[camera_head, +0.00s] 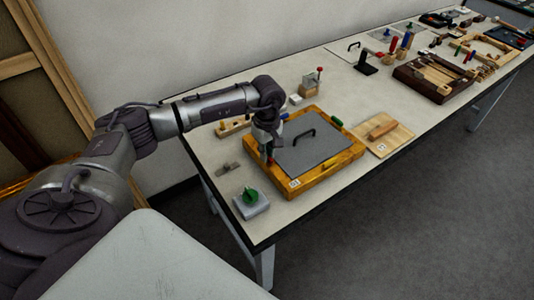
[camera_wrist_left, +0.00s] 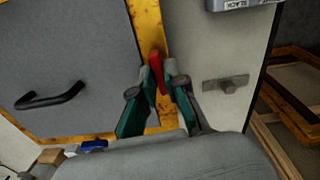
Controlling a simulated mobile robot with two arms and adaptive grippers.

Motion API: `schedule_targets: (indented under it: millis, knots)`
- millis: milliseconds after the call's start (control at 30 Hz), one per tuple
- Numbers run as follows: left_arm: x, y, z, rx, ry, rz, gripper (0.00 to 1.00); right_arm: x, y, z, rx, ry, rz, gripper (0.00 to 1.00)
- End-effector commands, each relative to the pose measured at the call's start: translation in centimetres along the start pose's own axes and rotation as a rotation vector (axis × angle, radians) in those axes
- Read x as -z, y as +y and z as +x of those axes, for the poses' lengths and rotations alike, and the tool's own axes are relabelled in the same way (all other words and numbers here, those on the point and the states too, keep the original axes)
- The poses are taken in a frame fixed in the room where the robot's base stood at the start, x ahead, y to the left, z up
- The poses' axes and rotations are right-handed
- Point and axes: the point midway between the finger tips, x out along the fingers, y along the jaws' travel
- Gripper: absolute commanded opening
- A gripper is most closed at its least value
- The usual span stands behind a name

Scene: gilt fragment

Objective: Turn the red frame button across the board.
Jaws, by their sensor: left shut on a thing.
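The gilt frame (camera_head: 328,176) lies flat on the table around a grey board (camera_head: 318,148) with a black handle (camera_head: 304,136). The red frame button (camera_wrist_left: 156,72) shows in the left wrist view on the gilt rail, beside the edge of the grey board (camera_wrist_left: 75,50). My left gripper (camera_head: 268,156) reaches down over the frame's left rail. In the left wrist view its green-padded fingers (camera_wrist_left: 160,88) are shut on the red button. The fingers hide the button's lower end. My right gripper is not in view.
A green knob on a grey block (camera_head: 251,199) stands at the table's near left corner, with a small metal latch (camera_head: 230,167) behind it. A wooden board (camera_head: 383,137) lies right of the frame. Other fixtures fill the table's far end (camera_head: 435,75).

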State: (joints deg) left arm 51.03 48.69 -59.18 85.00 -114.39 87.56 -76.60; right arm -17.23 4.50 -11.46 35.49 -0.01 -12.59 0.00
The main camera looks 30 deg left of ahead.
Motion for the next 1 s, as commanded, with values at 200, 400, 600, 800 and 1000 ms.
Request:
schedule_targets:
  millis: [200, 400, 600, 800, 1000]
  knots:
    - [0.1, 0.1, 0.3, -0.003, 0.001, -0.167, 0.00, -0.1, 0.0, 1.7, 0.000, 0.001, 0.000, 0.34]
    - [0.1, 0.1, 0.3, -0.004, 0.000, -0.357, 0.00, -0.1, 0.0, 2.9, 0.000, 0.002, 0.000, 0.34]
    - [0.1, 0.1, 0.2, -0.004, 0.001, -0.547, 0.00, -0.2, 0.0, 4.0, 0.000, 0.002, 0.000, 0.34]
    - [0.1, 0.0, 0.2, -0.003, 0.001, -0.738, 0.00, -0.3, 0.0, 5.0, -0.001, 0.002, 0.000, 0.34]
    - [0.1, 0.1, 0.1, -0.003, 0.000, -0.928, 0.00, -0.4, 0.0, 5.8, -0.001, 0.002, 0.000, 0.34]
